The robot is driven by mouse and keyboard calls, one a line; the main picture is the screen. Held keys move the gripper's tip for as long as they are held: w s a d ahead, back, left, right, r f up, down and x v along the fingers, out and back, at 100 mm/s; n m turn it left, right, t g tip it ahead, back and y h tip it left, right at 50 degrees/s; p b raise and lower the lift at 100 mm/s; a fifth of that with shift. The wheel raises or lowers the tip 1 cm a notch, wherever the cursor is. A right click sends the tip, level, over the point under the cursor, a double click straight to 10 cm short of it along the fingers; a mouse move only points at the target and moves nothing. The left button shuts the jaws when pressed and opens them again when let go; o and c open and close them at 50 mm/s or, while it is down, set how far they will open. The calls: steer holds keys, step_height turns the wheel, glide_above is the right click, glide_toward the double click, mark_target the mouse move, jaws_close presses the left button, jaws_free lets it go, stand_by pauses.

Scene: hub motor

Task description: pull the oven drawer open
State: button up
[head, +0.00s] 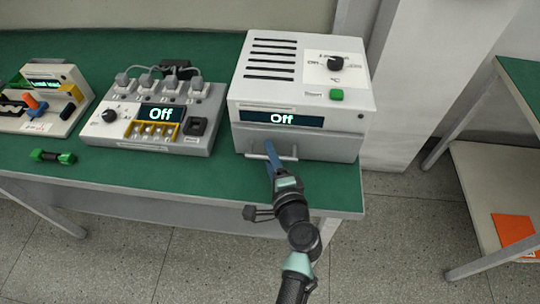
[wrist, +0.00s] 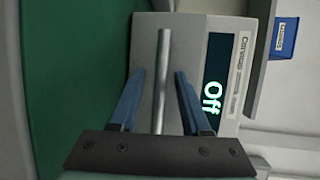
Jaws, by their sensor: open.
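The oven (head: 303,85) is a white box at the right end of the green table, with vents, a knob and a display reading "Off". Its grey drawer front (head: 318,145) sits flush below the display, with a bar handle (head: 285,157). My gripper (head: 270,150) is at the handle in the head view. In the wrist view the handle (wrist: 163,70) runs between the two blue fingers of my gripper (wrist: 160,85), with gaps on both sides. The fingers are open and not closed on the bar. The drawer looks shut.
A power unit (head: 155,115) with several plugs stands left of the oven. Farther left are another device (head: 45,97) and a green dumbbell-like part (head: 53,156). A shelf (head: 500,160) stands at the right. The table's front edge (head: 200,197) lies below my gripper.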

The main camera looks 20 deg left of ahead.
jaws_close()
stand_by(1.4)
